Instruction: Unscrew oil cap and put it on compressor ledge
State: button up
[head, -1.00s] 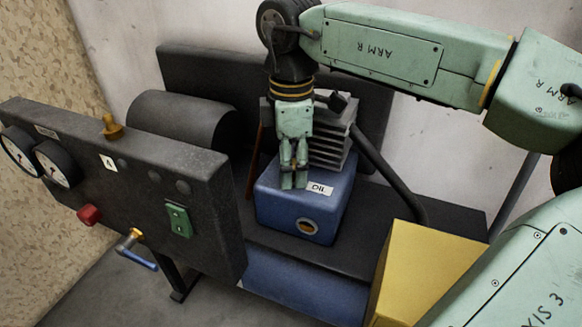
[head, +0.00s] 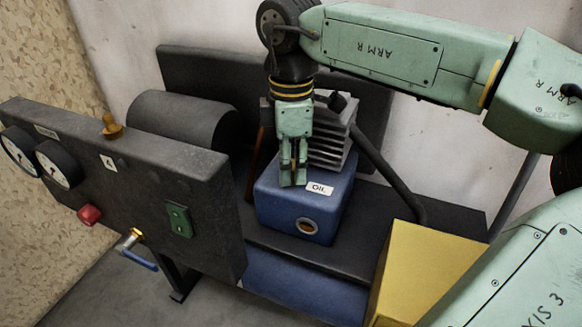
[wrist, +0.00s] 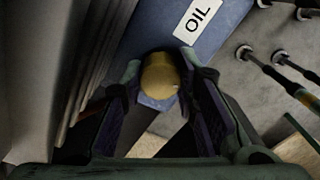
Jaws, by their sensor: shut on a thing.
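My gripper (head: 294,180) points down over the top of the blue compressor block (head: 325,222), beside its white OIL label (head: 319,188). In the wrist view the fingers are shut on a rounded yellow-brown oil cap (wrist: 160,76), one finger on each side. The OIL label (wrist: 198,20) lies just beyond the cap. In the head view the fingers mostly hide the cap. I cannot tell whether the cap is still seated in the block. A dark flat ledge (head: 385,225) runs around the foot of the block.
Grey cooling fins (head: 335,150) rise right behind my gripper. A dark slanting pipe (head: 390,180) runs to the right. A yellow box (head: 425,265) stands at front right. A dark gauge panel (head: 150,180) with a red knob and blue-handled valve stands at left.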

jog(key=n+p, duration=0.1)
jog(key=n, duration=0.2)
jog(key=shift+r, duration=0.1)
grip_shut()
jog(key=n+p, duration=0.1)
jog(key=n, duration=0.2)
jog(key=shift+n, duration=0.3)
jog(key=n, duration=0.3)
jog(key=n+p, duration=0.1)
jog(key=n, duration=0.3)
jog(key=shift+n, duration=0.4)
jog(key=o, duration=0.5)
grip_release()
grip_shut()
jog(key=shift+r+p, duration=1.8)
jog(key=shift+r, duration=0.6)
